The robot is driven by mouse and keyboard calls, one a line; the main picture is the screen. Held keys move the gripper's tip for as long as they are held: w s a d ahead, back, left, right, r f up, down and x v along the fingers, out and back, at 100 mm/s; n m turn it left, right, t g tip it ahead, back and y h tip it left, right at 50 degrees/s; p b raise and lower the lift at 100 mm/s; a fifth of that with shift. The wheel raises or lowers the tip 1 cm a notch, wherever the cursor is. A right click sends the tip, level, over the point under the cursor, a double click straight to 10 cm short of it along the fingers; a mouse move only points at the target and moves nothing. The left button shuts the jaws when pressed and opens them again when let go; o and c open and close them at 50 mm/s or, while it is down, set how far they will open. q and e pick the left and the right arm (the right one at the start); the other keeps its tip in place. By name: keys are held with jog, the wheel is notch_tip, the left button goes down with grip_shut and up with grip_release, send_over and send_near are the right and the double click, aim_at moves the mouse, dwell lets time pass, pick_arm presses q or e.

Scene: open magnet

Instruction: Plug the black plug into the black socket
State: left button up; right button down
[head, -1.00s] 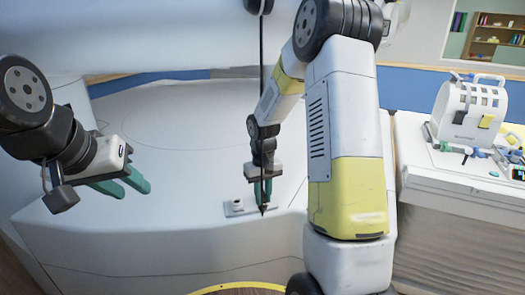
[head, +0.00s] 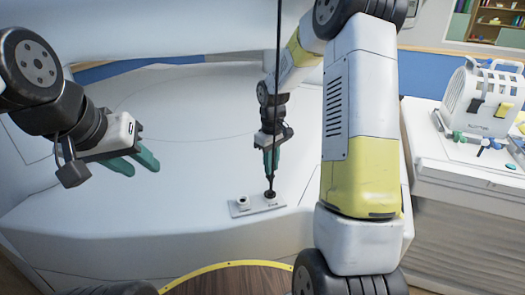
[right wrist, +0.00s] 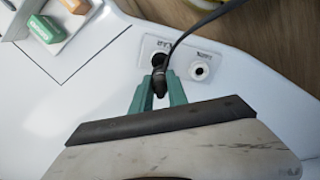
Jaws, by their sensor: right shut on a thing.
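A small light socket plate (head: 257,211) lies on the white curved surface. It has a black socket (head: 270,194) on the right and a white socket (head: 242,201) on the left. My right gripper (head: 271,160) points down above the black socket, shut on the black plug (right wrist: 160,82), whose cable runs upward. In the right wrist view the plug's front is close to the black socket (right wrist: 158,59); I cannot tell whether it has entered. The white socket (right wrist: 199,71) beside it is empty. My left gripper (head: 134,162) is open and empty, at the left.
The black cable (head: 279,65) hangs from above, past my right arm. A white cabinet (head: 450,180) on the right carries a white case (head: 482,96) and small items. The white surface (head: 150,235) around the plate is clear.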

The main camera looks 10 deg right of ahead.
jog(key=shift+f, duration=2.25)
jog(key=shift+f, duration=1.4)
jog(key=c, duration=1.2)
grip_release()
jog(key=shift+r, duration=0.1)
